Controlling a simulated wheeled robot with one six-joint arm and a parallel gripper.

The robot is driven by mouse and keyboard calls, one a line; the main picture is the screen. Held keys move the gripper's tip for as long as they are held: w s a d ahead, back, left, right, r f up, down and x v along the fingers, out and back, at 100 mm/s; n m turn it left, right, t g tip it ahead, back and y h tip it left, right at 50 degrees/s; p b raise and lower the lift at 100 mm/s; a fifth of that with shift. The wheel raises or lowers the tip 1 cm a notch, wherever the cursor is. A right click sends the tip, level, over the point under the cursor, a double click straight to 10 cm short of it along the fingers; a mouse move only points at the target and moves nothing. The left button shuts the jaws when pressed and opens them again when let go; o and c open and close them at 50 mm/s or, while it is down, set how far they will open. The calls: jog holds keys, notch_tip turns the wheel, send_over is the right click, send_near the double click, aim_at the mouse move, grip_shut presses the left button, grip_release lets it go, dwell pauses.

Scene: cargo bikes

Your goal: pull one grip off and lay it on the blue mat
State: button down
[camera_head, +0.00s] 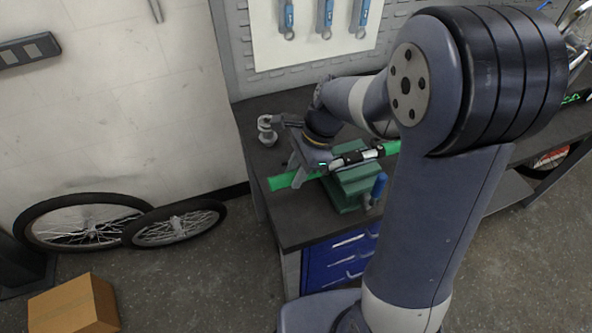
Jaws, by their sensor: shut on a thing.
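A handlebar (350,158) is held in a green vise (347,191) on the dark workbench. A green grip (279,183) points out to the left, roughly in line with the bar. My gripper (297,176) is shut on this left grip from above. The gripper hides where the grip meets the bar, so I cannot tell how far it sits on it. A second green grip (391,148) shows at the bar's right end, partly behind my arm. I see no blue mat; my arm covers much of the bench to the right.
The vise has a blue handle (379,186) at its front. A small metal clamp-like part (266,130) stands at the bench's left. Blue drawers (338,262) are below. Wheels (85,222) and a cardboard box (75,305) are on the floor at left.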

aim_at(275, 179)
jog(key=shift+a, duration=0.1)
jog(key=shift+s+a+p, duration=0.15)
jog(key=shift+s+a, duration=0.05)
jog(key=shift+a, duration=0.5)
jog(key=shift+s+a+p, duration=0.15)
jog(key=shift+s+a, duration=0.1)
jog(key=shift+a, duration=0.4)
jog(key=shift+s+a+p, duration=0.15)
jog(key=shift+s+a, duration=0.05)
jog(key=shift+a, duration=0.5)
jog(key=shift+a, duration=0.2)
jog(key=shift+s+a+p, duration=0.25)
jog(key=shift+s+a, duration=0.05)
jog(key=shift+a, duration=0.7)
jog(key=shift+s+a+p, duration=0.2)
jog(key=shift+s+a, duration=0.1)
jog(key=shift+a, duration=0.65)
jog(key=shift+a, duration=0.15)
jog(key=shift+s+a+p, duration=0.2)
jog(key=shift+a, duration=0.45)
jog(key=shift+s+a+p, duration=0.15)
jog(key=shift+s+a, duration=0.05)
jog(key=shift+a, duration=0.5)
jog(key=shift+s+a+p, duration=0.2)
jog(key=shift+a, duration=0.45)
jog(key=shift+r, duration=0.1)
